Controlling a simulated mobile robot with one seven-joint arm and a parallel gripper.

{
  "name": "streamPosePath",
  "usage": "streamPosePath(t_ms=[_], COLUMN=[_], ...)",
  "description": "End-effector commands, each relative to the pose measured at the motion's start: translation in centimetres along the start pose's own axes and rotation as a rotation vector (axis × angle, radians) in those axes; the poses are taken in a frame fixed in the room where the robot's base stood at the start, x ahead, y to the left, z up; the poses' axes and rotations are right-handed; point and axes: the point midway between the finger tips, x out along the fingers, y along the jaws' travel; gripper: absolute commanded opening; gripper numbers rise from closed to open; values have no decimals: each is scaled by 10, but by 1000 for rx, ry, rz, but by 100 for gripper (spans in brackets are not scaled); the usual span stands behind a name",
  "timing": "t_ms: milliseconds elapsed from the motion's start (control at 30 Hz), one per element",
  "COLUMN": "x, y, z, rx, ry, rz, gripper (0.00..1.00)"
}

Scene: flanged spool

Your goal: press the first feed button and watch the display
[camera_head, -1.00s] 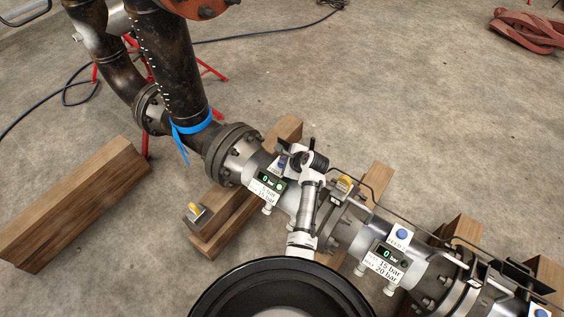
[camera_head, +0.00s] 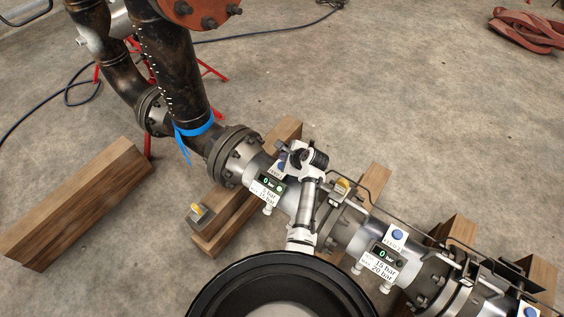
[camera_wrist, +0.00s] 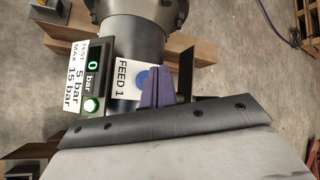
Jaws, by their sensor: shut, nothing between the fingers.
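The first feed button is a blue round button (camera_wrist: 141,79) on a white plate marked FEED 1 (camera_wrist: 124,76) in the wrist view. The purple fingertips of my gripper (camera_wrist: 160,86) are together at its right edge and hide part of it. I cannot tell whether they touch it. The display (camera_wrist: 92,68) beside the plate reads 0 bar, with a lit green lamp (camera_wrist: 91,104) below. Its white label (camera_wrist: 73,78) reads TEST 5 bar, MAX 15 bar. In the head view the display (camera_head: 269,182) sits on the pipe left of my wrist.
Further right on the pipe is a second blue button (camera_head: 397,236) with a display (camera_head: 383,254) reading 0. A yellow-topped part (camera_head: 341,186) and a thin bent line (camera_head: 400,215) lie close to my arm. Wooden blocks (camera_head: 85,200) lie around the pipe; open floor lies behind.

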Motion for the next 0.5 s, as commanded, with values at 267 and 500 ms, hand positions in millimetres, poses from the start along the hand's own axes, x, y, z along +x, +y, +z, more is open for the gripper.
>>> streamPosePath(t_ms=[267, 500], x=[-22, -21], y=[-16, -15], z=[16, 15], rx=[0, 0], ry=[0, 0], rz=[0, 0], gripper=[0, 0])
